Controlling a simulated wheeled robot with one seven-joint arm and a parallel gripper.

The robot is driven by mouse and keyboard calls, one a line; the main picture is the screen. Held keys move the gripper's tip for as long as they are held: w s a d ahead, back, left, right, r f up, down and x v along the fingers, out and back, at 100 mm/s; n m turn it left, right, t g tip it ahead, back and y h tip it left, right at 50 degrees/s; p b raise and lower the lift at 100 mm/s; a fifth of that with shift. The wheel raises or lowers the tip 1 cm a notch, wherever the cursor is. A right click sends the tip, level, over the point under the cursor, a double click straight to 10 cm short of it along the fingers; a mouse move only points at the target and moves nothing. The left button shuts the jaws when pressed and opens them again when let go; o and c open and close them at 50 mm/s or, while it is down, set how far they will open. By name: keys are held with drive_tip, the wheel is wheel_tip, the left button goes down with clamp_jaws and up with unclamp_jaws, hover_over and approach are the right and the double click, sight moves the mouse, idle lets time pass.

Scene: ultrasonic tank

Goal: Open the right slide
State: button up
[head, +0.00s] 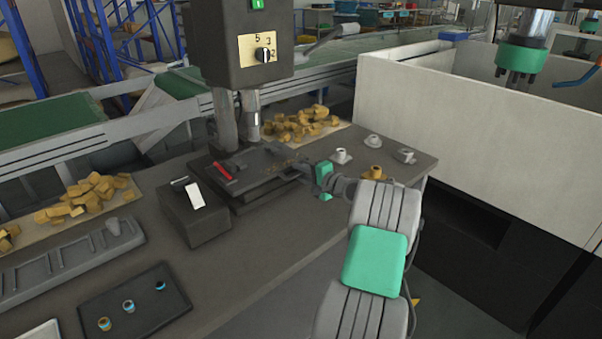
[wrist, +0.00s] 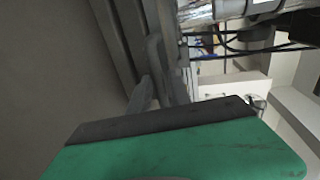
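My gripper (head: 308,172) is at the right edge of the dark flat plate (head: 262,168) under the grey drill-like machine. Its green hand fills the bottom of the wrist view. Grey bar-like parts (wrist: 152,75) stand just beyond the hand, close to a long grey edge. I cannot tell there which parts are fingers and which belong to the machine. The gap between the fingers is not clear in either view. No part can be clearly made out as the right slide; the gripper and arm cover the plate's right edge.
A red-handled part (head: 222,171) lies on the plate's left side. A grey box (head: 200,215) stands left of it. Small cups and an orange piece (head: 374,172) stand to the right, near the arm. Yellow pieces (head: 300,124) lie behind. A pale wall (head: 470,120) bounds the right side.

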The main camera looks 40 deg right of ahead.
clamp_jaws()
idle(1.1)
